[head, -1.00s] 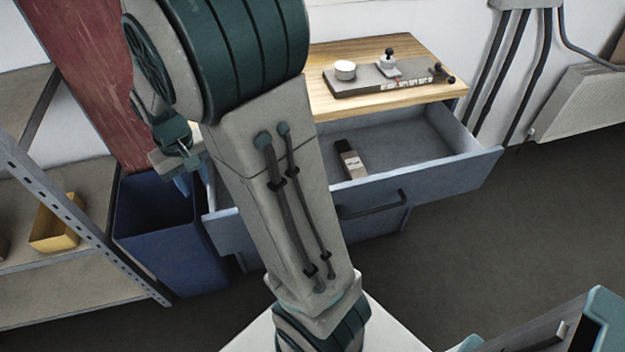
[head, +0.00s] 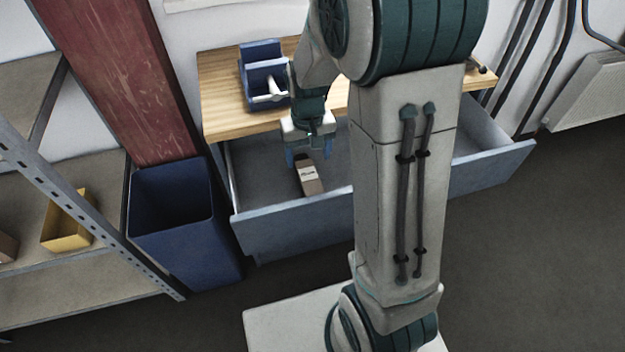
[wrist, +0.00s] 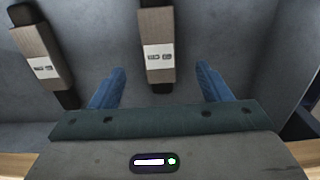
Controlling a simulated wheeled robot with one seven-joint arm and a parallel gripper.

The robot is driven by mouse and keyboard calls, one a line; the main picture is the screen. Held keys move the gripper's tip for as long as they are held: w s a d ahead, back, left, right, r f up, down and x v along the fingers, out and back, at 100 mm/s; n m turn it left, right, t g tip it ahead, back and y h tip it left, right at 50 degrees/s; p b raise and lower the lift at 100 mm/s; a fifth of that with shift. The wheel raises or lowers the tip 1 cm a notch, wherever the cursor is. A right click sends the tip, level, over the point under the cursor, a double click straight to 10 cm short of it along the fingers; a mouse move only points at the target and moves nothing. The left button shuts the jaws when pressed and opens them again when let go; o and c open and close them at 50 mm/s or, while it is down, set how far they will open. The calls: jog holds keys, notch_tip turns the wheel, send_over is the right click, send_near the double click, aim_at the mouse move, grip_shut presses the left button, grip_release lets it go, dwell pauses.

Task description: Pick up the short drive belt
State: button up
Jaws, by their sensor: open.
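Two similar brown-sleeved packets with black ends and white labels lie in the open drawer (head: 265,165). One packet (head: 311,180) lies below my gripper (head: 309,153) in the head view; it appears to be the middle packet (wrist: 157,45) in the wrist view. The second packet (wrist: 45,62) lies to its left there and is hidden in the head view. The labels are too small to read, so I cannot tell which is the short drive belt. My gripper is open and empty, its blue fingers (wrist: 160,86) on either side of the middle packet's line, apart from it.
A wooden worktop (head: 222,95) overhangs the drawer's back and carries a blue bin (head: 262,62). A dark blue waste bin (head: 180,215) stands left of the drawer, beside a metal shelf with a yellow tray (head: 68,225). Drawer floor around the packets is bare.

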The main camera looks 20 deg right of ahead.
aim_at(310, 177)
notch_tip(310, 177, down, 9)
jog(key=shift+d+b, duration=0.1)
jog(key=shift+b, duration=0.6)
jog(key=c, duration=1.1)
